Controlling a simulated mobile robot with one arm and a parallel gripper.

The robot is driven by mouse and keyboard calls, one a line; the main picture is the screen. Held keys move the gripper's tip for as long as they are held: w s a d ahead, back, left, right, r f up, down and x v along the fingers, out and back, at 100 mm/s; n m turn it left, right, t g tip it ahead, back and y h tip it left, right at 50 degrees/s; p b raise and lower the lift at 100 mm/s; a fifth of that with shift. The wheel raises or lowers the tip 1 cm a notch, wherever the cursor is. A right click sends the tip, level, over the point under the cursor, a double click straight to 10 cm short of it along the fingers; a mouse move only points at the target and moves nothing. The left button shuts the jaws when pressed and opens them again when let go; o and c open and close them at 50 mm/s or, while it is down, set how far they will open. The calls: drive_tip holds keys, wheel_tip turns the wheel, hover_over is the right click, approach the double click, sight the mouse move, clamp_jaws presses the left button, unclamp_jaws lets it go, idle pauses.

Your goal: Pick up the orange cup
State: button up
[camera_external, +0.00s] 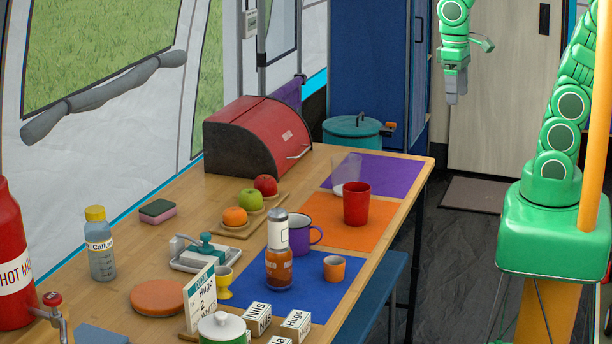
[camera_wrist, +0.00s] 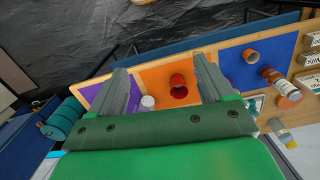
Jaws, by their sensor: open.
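The small orange cup (camera_external: 334,268) stands upright on the blue mat (camera_external: 322,297), near the table's right edge. In the wrist view the orange cup (camera_wrist: 251,56) is to the right, beyond the right finger. My gripper (camera_external: 453,99) is high up at the back right, beyond the table's edge and far from the cup. In the wrist view my gripper (camera_wrist: 163,70) has its two fingers wide apart. Nothing is held between them.
A red cup (camera_external: 356,204) stands on the orange mat, beside a clear glass (camera_external: 346,172). A purple mug (camera_external: 302,234) and a jar (camera_external: 279,267) stand left of the orange cup. Lettered blocks (camera_external: 296,321) are in front. A blue bench (camera_external: 382,287) runs along the table's right side.

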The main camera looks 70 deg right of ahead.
drive_tip(key=w+f+n+h, duration=0.5)
drive_tip(key=w+f+h, duration=0.15)
drive_tip(key=w, duration=0.45)
drive_tip(key=n+t+h, duration=0.2)
drive_tip(key=n+t, duration=0.8)
drive_tip(key=n, duration=0.9)
hover_over(334, 270)
drive_tip(key=d, duration=1.2)
wheel_tip(334, 270, down, 16)
drive_tip(key=s+a+f+n+t+y, duration=0.1)
drive_tip(key=a+f+n, duration=0.2)
drive_tip(key=s+a+f+n+y, duration=0.1)
drive_tip(key=s+a+f+n, duration=0.1)
drive_tip(key=a+f+n, duration=0.1)
drive_tip(key=s+a+f+n+t+y, duration=0.1)
drive_tip(key=a+f+n, duration=0.1)
drive_tip(key=a+f, duration=0.2)
drive_tip(key=shift+s+a+n+t+y, duration=0.2)
drive_tip(key=shift+a+n+t+y, duration=0.15)
drive_tip(key=shift+a, duration=0.35)
drive_tip(key=shift+x, duration=3.85)
drive_tip(key=shift+w+a, duration=0.1)
drive_tip(key=shift+a, duration=0.1)
drive_tip(key=c, duration=1)
drive_tip(key=shift+c, duration=0.2)
